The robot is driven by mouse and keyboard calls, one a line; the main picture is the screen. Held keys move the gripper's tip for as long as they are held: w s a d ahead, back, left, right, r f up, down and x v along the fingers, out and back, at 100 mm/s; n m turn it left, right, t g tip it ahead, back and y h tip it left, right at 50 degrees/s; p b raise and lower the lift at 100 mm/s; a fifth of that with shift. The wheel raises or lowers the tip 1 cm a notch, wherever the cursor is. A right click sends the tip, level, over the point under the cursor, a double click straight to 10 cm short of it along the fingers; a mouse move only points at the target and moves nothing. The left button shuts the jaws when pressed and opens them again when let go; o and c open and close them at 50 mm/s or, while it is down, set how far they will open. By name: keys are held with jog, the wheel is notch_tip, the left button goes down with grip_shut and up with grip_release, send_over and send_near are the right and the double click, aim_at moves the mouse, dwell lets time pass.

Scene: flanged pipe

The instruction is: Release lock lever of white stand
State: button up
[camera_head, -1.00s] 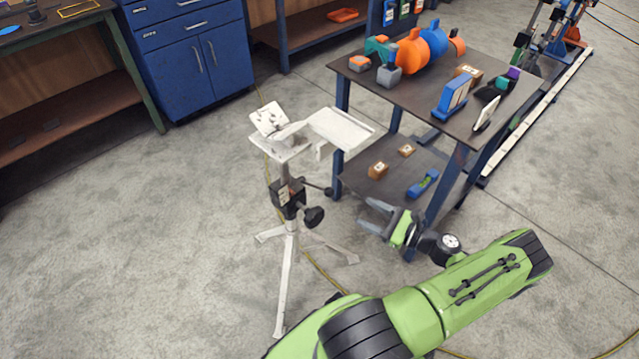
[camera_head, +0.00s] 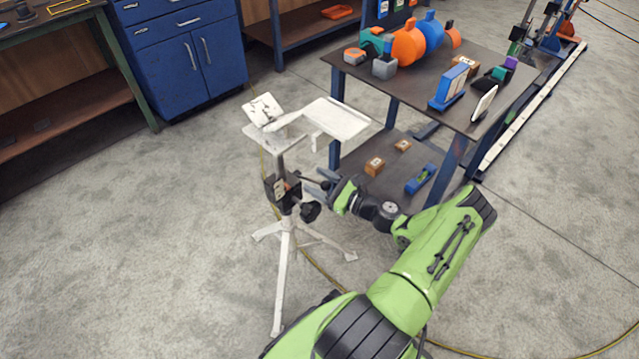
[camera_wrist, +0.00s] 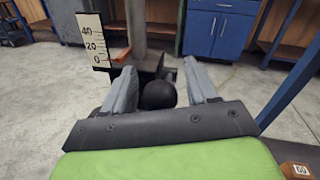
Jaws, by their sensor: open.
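The white stand (camera_head: 284,265) stands upright on tripod legs, with a tray top. A dark clamp block (camera_head: 283,190) sits on its column, with a dark round knob (camera_head: 310,212) low on its right side. My gripper (camera_head: 315,184) is open and level with the block, just to its right. In the wrist view a black ball-shaped end (camera_wrist: 158,95) lies between my gripper's two grey fingers (camera_wrist: 158,84); I see no contact. It looks like the lock lever's end, but its shaft is hidden. A scale plate marked 40, 20, 0 (camera_wrist: 95,40) and a red pointer (camera_wrist: 121,56) show beyond the left finger.
A dark-topped table (camera_head: 398,85) with several parts stands right of the stand, its lower shelf (camera_head: 385,190) close behind my gripper. The stand's white tray (camera_head: 338,118) overhangs above my gripper. A yellow cable (camera_head: 322,272) lies on the floor. Floor left is clear.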

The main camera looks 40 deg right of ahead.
jog(key=shift+c, duration=0.3)
grip_shut()
jog(key=r+p, duration=0.1)
jog(key=p, duration=0.2)
jog(key=shift+w+r+g, duration=0.15)
jog(key=shift+r+g, duration=0.05)
jog(key=shift+g, duration=0.2)
jog(key=shift+w+p, duration=0.2)
jog(key=shift+p, duration=0.2)
jog(key=shift+o, duration=0.3)
grip_release()
jog(key=shift+f, duration=0.1)
